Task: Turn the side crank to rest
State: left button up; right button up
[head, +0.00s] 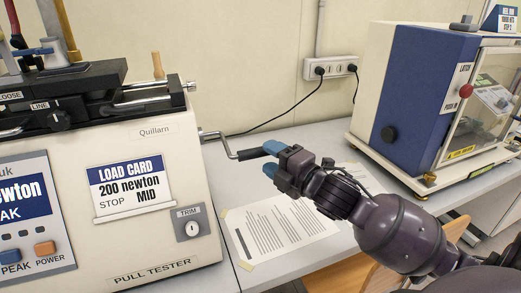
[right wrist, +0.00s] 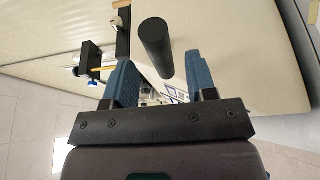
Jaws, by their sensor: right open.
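The side crank (head: 217,141) is a bent metal rod coming out of the right side of the cream pull tester (head: 160,235). Its black handle (head: 250,153) points right, toward my right gripper (head: 270,159). That gripper is open, its blue fingertips close to the handle's free end. In the right wrist view the black handle (right wrist: 156,45) shows between and just beyond the two blue fingers, with gaps on both sides. I cannot tell how far the fingers reach along it. My left gripper is not in view.
A paper sheet (head: 280,232) is taped to the bench below my right gripper. A blue and cream cabinet (head: 425,95) with a glass door stands at the right. A wall socket strip (head: 330,68) has black cables hanging behind the crank. The bench between the machines is mostly clear.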

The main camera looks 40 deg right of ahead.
aim_at(265, 154)
jog(key=shift+w+a, duration=0.2)
jog(key=shift+w, duration=0.8)
jog(key=shift+w+a, duration=0.15)
jog(key=shift+w, duration=0.8)
jog(key=shift+c, duration=0.3)
grip_shut()
